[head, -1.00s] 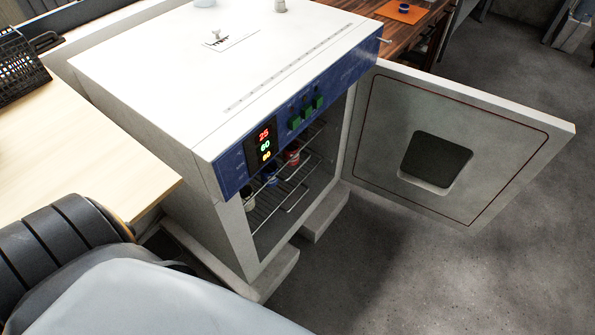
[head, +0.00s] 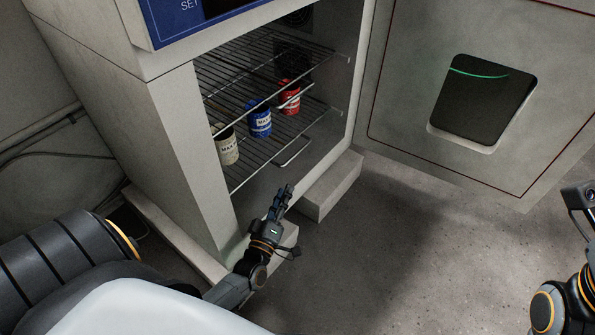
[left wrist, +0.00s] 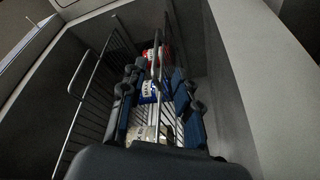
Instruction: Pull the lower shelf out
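The lower shelf (head: 247,178) is a wire rack inside the open drying oven, with a wire loop handle (head: 292,154) at its front edge. A cream can (head: 227,149), a blue can (head: 260,121) and a red can (head: 289,98) stand on it. My left gripper (head: 283,190) is in front of the oven opening, below and apart from the handle in the head view. In the left wrist view its two fingers (left wrist: 158,105) are spread, with the cans and wire bars beyond them. At the head view's right edge only part of my right arm shows; its fingers do not.
The upper wire shelf (head: 255,72) is empty where it shows. The oven door (head: 400,95) stands wide open to the right. The oven's feet (head: 328,187) stick out in front at floor level. The grey floor (head: 400,250) before the oven is clear.

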